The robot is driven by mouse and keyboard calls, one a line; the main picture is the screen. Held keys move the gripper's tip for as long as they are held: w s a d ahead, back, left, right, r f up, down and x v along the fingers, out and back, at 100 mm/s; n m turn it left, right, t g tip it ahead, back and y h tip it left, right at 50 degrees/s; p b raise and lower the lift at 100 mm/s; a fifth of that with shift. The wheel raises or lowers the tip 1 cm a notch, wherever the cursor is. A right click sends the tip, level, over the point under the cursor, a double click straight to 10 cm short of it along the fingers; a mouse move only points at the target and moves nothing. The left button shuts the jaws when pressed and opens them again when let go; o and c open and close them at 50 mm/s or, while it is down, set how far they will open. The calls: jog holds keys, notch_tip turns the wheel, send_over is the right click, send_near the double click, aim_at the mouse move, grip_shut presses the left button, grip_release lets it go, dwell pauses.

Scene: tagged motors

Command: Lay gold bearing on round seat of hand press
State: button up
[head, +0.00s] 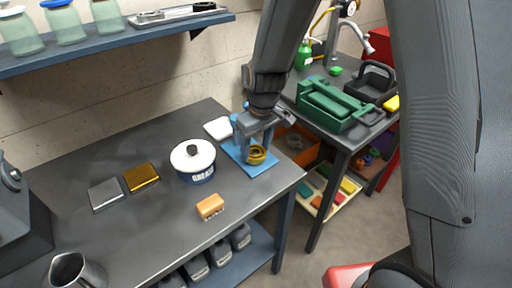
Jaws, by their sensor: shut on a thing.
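The gold bearing (257,157) is a small gold ring in the head view. My gripper (257,146) points down from above and is shut on it. The blue hand press (242,164) stands at the right end of the grey workbench, with a flat blue base and an upright behind my gripper. The bearing is over the middle of the press base. The round seat is hidden beneath the bearing and fingers. I cannot tell whether the bearing touches the seat.
A white-lidded pot (195,172) stands left of the press, and an orange-brown brush (210,206) lies in front. Gold (141,177) and silver (106,194) plates lie further left. A green case (333,106) sits on the other table.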

aim_at(260, 156)
jog(key=o, duration=1.2)
jog(key=shift+f, duration=0.1)
jog(key=shift+o, duration=0.2)
notch_tip(260, 156, up, 12)
jog(key=s+d+b, duration=0.1)
jog(key=b, duration=0.2)
jog(key=s+d+f+m, duration=0.3)
jog(key=s+d, duration=0.4)
jog(key=s+d+f+m+h, duration=0.1)
jog(key=s+d+f+m, duration=0.2)
jog(key=s+d, duration=0.3)
jog(key=shift+s+d+f+m, duration=0.4)
jog(key=shift+s+f, duration=0.05)
jog(key=shift+f, duration=0.05)
